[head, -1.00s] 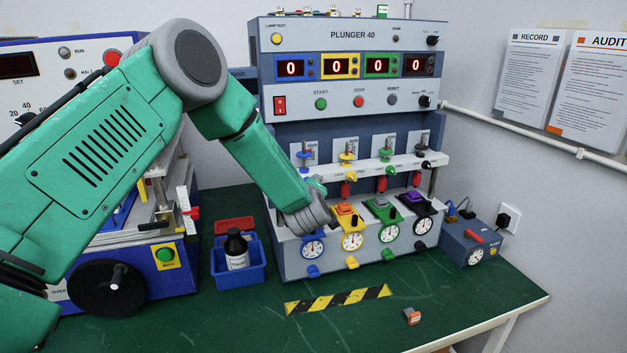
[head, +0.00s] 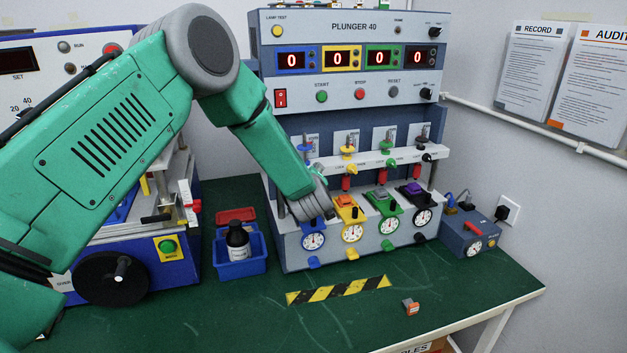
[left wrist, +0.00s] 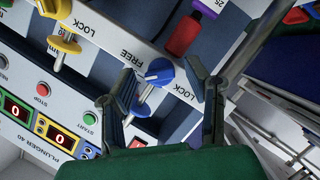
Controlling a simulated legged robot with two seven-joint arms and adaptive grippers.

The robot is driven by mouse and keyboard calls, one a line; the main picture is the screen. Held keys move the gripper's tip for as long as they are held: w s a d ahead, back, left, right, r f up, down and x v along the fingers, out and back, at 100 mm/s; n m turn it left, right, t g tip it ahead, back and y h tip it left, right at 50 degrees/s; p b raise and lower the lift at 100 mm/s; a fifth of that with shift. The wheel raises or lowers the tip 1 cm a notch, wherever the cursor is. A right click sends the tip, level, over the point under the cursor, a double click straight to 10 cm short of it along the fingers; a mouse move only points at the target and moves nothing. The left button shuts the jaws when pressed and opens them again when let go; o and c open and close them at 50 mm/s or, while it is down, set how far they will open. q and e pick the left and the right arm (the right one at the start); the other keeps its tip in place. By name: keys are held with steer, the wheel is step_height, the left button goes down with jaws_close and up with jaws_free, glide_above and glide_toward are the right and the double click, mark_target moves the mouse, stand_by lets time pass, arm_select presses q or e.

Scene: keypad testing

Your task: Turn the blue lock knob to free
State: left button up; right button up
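The blue lock knob (left wrist: 160,72) shows in the left wrist view, on a white bar. It has a white pointer line, and the words FREE and LOCK are printed on the bar on either side of it. My left gripper (left wrist: 164,84) is open, with one finger on each side of the knob. Gaps show beside the knob, and I cannot tell whether either finger touches it. In the head view my left gripper (head: 318,204) is at the left end of the plunger machine (head: 350,95), and my arm hides the lock knob. My right gripper is not in view.
A yellow knob (left wrist: 64,45) stands along the same bar, and a red cylinder (left wrist: 183,36) is close to the fingers. A blue tray (head: 240,268) with a dark bottle (head: 238,240) stands left of the machine.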

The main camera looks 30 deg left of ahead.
arm_select(q)
steer(key=shift+a+f, duration=0.1)
steer(key=shift+f, duration=0.15)
steer(key=v, duration=1.1)
steer(key=shift+s, duration=0.4)
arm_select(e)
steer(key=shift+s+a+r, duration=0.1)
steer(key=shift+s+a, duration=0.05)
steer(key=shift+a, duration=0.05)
arm_select(q)
steer(key=shift+r, duration=0.1)
steer(key=shift+d, duration=0.2)
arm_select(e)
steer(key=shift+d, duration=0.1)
